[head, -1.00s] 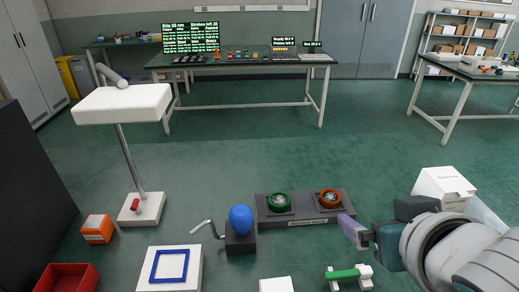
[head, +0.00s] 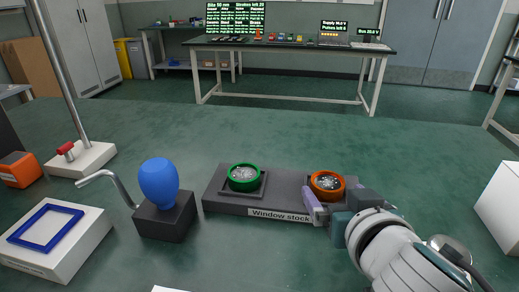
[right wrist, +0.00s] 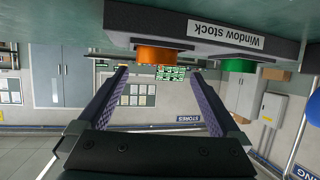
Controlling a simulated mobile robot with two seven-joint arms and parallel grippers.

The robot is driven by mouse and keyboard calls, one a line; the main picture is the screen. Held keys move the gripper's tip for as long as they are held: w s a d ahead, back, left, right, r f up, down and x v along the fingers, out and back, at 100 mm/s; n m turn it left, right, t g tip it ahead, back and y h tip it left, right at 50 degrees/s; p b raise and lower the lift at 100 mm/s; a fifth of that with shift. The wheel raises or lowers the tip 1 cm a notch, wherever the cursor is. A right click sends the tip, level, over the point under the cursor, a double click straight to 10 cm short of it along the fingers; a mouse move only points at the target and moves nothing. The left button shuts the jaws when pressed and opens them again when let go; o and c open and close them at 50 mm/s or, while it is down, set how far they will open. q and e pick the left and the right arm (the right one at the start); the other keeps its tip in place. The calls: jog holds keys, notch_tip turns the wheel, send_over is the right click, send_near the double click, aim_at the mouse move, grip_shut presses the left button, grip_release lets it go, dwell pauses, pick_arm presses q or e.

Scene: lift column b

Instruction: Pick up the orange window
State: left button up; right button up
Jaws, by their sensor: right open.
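The orange window (head: 328,196), an orange ring with a clear disc inside, sits in the right seat of the dark grey stock block (head: 283,200) labelled "Window stock". A green window (head: 244,184) sits in the left seat. My right gripper (head: 335,204) is open at the block's front right, close in front of the orange window. In the right wrist view, which is upside down, the orange window (right wrist: 163,55) shows just beyond and between the open fingertips (right wrist: 160,73), with nothing held. Contact cannot be told. My left gripper is not in view.
Left of the block are a blue knob on a dark base (head: 158,184) with a bent metal crank, and a white box with a blue square frame (head: 45,228). A white box (head: 500,208) stands at the right.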

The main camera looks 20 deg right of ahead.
aim_at(327, 181)
jog(key=x, duration=0.2)
jog(key=b+x, duration=0.1)
jog(key=x, duration=0.3)
jog(key=shift+s+d, duration=0.1)
jog(key=shift+d, duration=0.15)
jog(key=shift+c, duration=0.2)
jog(key=c, duration=1.2)
